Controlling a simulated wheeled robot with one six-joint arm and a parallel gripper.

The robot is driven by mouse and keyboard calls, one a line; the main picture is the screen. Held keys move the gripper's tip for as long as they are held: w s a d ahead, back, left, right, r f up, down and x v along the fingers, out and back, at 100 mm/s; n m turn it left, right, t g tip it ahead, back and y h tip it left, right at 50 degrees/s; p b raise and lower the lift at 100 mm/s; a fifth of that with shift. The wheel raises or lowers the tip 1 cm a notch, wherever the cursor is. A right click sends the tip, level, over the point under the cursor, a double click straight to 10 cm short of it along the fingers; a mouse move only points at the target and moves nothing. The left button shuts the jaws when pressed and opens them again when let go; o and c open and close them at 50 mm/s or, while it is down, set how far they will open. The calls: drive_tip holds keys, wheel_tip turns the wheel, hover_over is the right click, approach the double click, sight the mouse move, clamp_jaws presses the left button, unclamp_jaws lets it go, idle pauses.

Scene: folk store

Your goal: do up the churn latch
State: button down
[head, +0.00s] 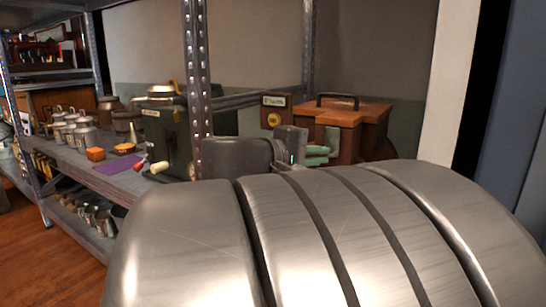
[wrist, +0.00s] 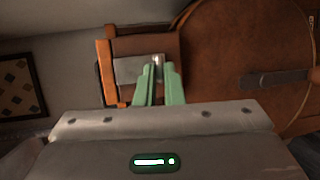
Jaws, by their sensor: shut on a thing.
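The wooden churn (head: 345,122) stands at the back right of the head view, a brown box with a dark handle (head: 338,98) on its lid. In the wrist view its round wooden face (wrist: 235,45) fills the right side. A pale metal latch plate (wrist: 130,69) lies on the wood, with a small bright latch piece (wrist: 158,62) at its right end. My gripper (wrist: 158,70) has green fingers shut on that latch piece. In the head view my gripper (head: 317,153) is low against the churn's front, and my arm hides much of the churn's lower part.
A dark metal bar (wrist: 270,80) crosses the round wooden face. A dark green box (head: 168,135) with a pale-handled crank (head: 160,167) stands on the shelf (head: 125,183) at left. Several metal mugs stand farther left. A steel post (head: 196,70) rises beside my arm.

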drive_tip(key=shift+f, duration=0.1)
drive_tip(key=c, duration=1.5)
unclamp_jaws()
drive_tip(key=shift+c, duration=0.2)
drive_tip(key=p+v, duration=0.3)
drive_tip(key=v, duration=1)
drive_tip(key=shift+s+a+p, duration=0.2)
drive_tip(key=shift+a+p, duration=0.1)
drive_tip(key=shift+a, duration=0.05)
drive_tip(key=shift+w+d, duration=0.1)
drive_tip(key=shift+b+x, duration=1.65)
drive_tip(key=shift+x, duration=4.6)
